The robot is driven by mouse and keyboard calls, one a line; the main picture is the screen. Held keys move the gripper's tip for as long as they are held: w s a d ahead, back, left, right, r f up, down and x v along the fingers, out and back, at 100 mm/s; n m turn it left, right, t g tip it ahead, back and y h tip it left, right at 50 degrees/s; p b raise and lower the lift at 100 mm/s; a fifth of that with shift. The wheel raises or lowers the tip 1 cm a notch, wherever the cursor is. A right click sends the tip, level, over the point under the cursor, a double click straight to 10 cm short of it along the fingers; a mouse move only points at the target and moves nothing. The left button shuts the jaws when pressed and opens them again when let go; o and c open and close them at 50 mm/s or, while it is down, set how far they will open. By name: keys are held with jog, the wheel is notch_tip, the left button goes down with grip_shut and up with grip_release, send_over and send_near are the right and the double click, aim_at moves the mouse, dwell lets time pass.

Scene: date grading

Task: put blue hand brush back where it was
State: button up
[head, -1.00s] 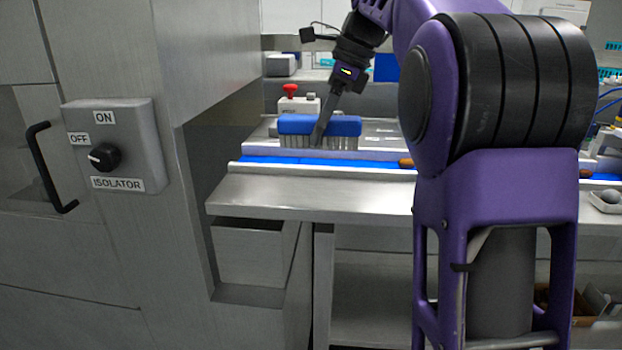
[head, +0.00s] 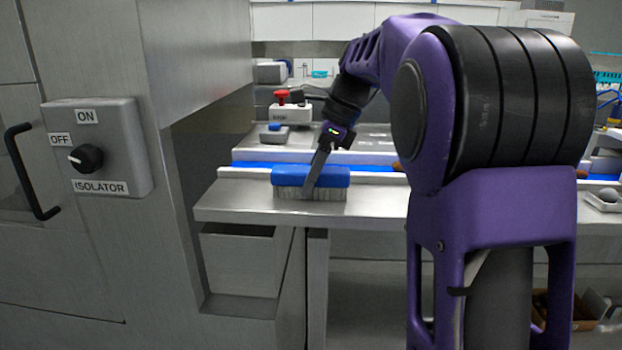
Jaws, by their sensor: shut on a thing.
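The blue hand brush (head: 325,176) shows in the head view, with a blue back on top and pale bristles pointing down. It is at the near steel ledge, in front of the blue belt. My gripper (head: 312,185) reaches down from the upper right and is shut on the brush. One finger shows across the brush's near side; the other finger is hidden. The bristle ends are close to the ledge surface; I cannot tell whether they touch it.
A steel ledge (head: 390,206) runs along the front of the blue belt (head: 262,165), with bare room on both sides of the brush. A box with a red stop button (head: 281,96) stands behind. A steel cabinet with an isolator switch (head: 86,157) stands at the left. A small tray (head: 602,202) sits far right.

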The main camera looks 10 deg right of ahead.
jog(key=o, duration=1.2)
jog(key=p+v, duration=0.3)
jog(key=v, duration=0.9)
